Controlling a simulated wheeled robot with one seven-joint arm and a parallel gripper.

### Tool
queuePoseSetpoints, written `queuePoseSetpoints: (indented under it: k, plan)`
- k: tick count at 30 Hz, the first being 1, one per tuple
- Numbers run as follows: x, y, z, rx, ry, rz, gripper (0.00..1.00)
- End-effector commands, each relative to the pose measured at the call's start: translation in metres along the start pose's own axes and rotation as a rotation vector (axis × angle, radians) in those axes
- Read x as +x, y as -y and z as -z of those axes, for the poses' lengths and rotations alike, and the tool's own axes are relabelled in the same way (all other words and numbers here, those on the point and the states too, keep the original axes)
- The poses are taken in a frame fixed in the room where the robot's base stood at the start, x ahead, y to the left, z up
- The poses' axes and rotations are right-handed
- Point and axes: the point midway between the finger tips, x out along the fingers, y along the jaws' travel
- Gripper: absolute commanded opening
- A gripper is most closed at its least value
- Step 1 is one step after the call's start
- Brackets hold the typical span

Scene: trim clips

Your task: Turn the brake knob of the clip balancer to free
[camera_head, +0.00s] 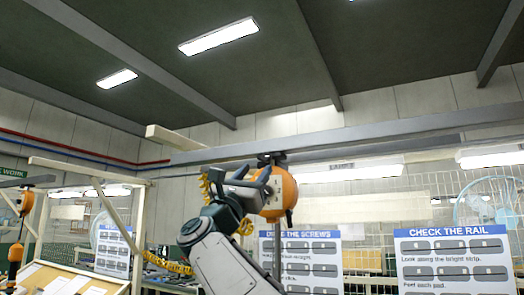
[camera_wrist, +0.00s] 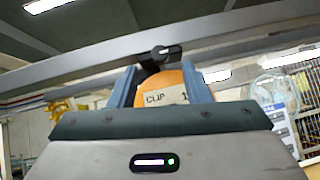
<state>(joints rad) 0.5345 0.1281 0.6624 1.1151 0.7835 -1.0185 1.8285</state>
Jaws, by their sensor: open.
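The clip balancer (camera_head: 287,193) is a round orange housing hanging under the grey overhead rail. In the wrist view the balancer (camera_wrist: 160,81) shows between my fingers, with a pale label reading "CLIP 1". A dark round part with a light bar across it (camera_wrist: 166,53), which looks like the brake knob, sits just above the housing, in front of the rail. Its setting cannot be read. My gripper (camera_head: 257,173) is raised at the balancer's left side in the head view. My gripper (camera_wrist: 160,82) is open, with nothing held; whether a finger touches the housing cannot be told.
The grey rail (camera_head: 400,134) runs across just above my gripper. A thin post or cable (camera_head: 277,245) hangs below the balancer. Sign boards (camera_head: 455,262) and wire mesh stand behind. Another orange balancer (camera_head: 27,203) hangs at the far left.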

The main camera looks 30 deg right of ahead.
Motion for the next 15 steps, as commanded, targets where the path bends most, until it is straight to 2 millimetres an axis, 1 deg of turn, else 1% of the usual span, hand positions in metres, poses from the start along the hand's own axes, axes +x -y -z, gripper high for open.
queuePoseSetpoints:
  k: [1,6,10,15]
  plan:
    - [0.013,0.0,-0.003,-0.001,-0.001,0.002,0.44]
    - [0.035,-0.001,-0.003,-0.001,-0.001,0.001,0.44]
    - [0.046,0.0,-0.001,-0.002,-0.001,0.0,0.44]
    - [0.051,0.0,-0.001,-0.001,0.0,0.0,0.44]
